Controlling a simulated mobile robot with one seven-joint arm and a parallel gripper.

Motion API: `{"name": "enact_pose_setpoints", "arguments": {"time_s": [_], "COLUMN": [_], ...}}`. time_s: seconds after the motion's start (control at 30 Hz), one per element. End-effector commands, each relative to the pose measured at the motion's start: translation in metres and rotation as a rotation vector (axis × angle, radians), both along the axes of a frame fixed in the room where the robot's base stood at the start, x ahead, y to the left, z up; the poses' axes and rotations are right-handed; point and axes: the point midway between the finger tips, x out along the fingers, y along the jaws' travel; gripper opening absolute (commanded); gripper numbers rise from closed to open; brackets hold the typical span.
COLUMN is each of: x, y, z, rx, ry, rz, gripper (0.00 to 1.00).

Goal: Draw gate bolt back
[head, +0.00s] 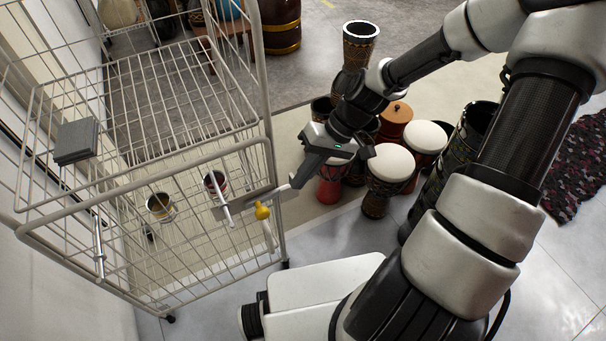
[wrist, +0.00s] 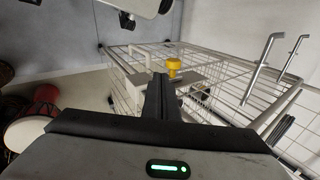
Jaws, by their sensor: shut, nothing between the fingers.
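The gate bolt sits on the front of the wire cage as a flat grey plate (head: 234,210) with a yellow knob (head: 262,212). In the wrist view the yellow knob (wrist: 174,66) stands just beyond my fingertips, slightly right, over the grey plate (wrist: 196,77). My gripper (head: 294,184) is shut and empty, its tips by the right end of the plate; the fingers also show in the wrist view (wrist: 160,82). I cannot tell whether they touch the bolt. The bolt's far end and its seat are not clear.
Several goblet drums (head: 390,163) stand close behind and right of my gripper. Bent metal rods (wrist: 262,68) rise at the right in the wrist view.

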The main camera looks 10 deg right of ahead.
Motion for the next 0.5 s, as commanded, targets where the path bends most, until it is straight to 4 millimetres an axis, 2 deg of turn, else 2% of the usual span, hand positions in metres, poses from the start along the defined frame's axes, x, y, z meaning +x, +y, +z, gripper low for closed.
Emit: {"name": "enact_pose_setpoints", "arguments": {"time_s": [0.03,0.27,0.5], "x": [-0.002,-0.007,-0.01], "y": [0.008,0.033,0.06], "z": [-0.014,-0.054,-0.064], "rx": [0.003,0.002,-0.001], "ry": [0.003,0.003,0.0], "rz": [0.003,0.003,0.001], "gripper": [0.0,0.0,0.0]}}
